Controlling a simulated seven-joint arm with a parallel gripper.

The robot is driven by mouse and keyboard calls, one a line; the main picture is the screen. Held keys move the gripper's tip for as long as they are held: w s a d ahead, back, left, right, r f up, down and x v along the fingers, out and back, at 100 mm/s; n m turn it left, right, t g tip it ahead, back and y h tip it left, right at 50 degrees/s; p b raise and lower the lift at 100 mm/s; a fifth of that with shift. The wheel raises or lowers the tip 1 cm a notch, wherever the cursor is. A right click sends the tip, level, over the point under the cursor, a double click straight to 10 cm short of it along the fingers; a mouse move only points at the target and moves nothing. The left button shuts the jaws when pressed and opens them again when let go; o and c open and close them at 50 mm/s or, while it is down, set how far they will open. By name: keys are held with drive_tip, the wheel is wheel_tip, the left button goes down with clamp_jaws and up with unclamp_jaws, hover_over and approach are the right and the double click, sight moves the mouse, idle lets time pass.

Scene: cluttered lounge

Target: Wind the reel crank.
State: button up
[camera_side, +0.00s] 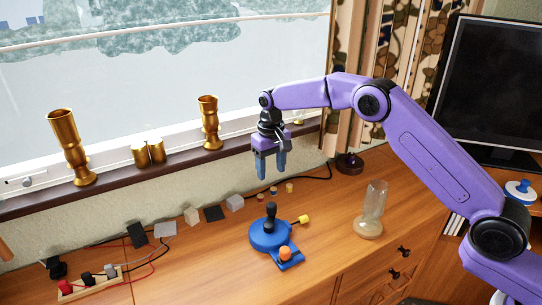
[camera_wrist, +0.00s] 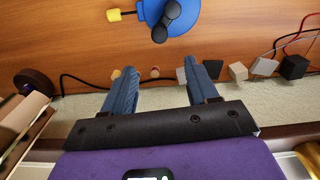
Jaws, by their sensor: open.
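The reel (camera_side: 268,237) is a blue round device on the wooden desk. A black crank (camera_side: 270,213) stands on its top, a yellow knob (camera_side: 303,220) sticks out at its right, and an orange knob (camera_side: 285,253) sits on its front block. In the wrist view the blue reel (camera_wrist: 186,22) is at the top edge, partly cut off, with its black crank (camera_wrist: 164,24) showing. My gripper (camera_side: 269,172) is open and empty, fingers down, above and apart from the crank. In the wrist view my gripper (camera_wrist: 160,68) has its two fingers spread, with the crank beyond the tips.
A glass jar (camera_side: 373,212) stands right of the reel. Several small blocks (camera_side: 214,213) and a wired board (camera_side: 88,283) lie to its left. Brass vases (camera_side: 210,122) stand on the sill. A dark cable (camera_side: 315,179) runs along the wall.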

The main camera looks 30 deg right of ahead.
sight(272, 203)
drive_tip(key=shift+r, duration=1.8)
wheel_tip(272, 203, down, 18)
drive_tip(key=m, duration=1.2)
drive_tip(key=shift+s+r, duration=0.15)
drive_tip(key=shift+r, duration=0.1)
drive_tip(key=c, duration=1.1)
